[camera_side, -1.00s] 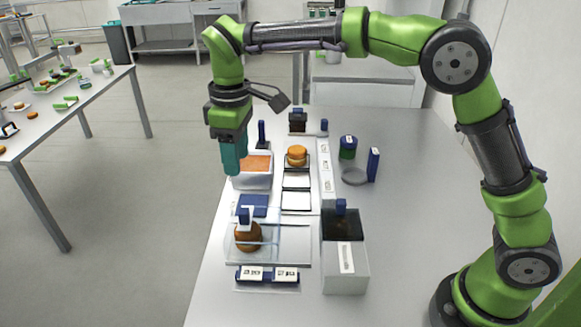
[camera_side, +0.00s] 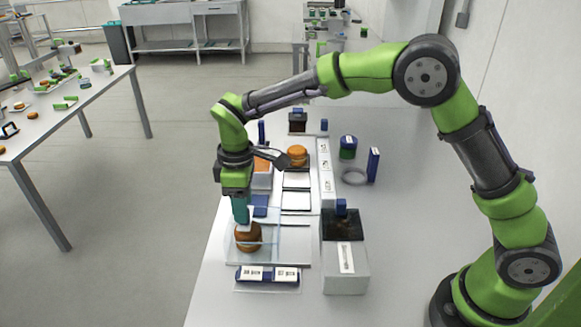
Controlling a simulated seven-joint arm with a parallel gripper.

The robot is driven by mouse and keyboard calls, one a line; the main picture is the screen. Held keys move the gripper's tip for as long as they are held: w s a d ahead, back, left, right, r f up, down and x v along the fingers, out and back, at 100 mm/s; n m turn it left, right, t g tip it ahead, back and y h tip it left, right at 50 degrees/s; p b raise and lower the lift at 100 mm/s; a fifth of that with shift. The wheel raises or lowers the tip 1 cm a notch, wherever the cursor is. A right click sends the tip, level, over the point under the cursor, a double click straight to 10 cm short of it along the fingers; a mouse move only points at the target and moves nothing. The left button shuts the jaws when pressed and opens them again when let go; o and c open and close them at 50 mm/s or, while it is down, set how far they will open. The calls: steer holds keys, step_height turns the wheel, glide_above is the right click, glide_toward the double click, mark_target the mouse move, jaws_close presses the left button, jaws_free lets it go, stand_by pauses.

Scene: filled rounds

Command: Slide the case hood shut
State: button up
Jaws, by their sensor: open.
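The clear case hood (camera_side: 269,237) stands over a brown filled round (camera_side: 249,242) at the front left of the table. Beside it, to the right, the pale case base (camera_side: 296,246) is uncovered. My gripper (camera_side: 241,222) points down at the hood's handle, its teal fingers close over the blue-and-white handle area. The jaws are open. The fingers hide most of the handle, and I cannot tell whether they touch it.
A dark-topped box (camera_side: 346,266) with a blue knob stands to the right. A round on a stand (camera_side: 297,154), a green-blue jar (camera_side: 348,147) and a grey ring (camera_side: 354,176) are farther back. The table's right side is clear.

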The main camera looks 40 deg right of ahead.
mark_target(259, 228)
steer(key=shift+f, duration=1.35)
steer(key=shift+c, duration=0.5)
jaws_close()
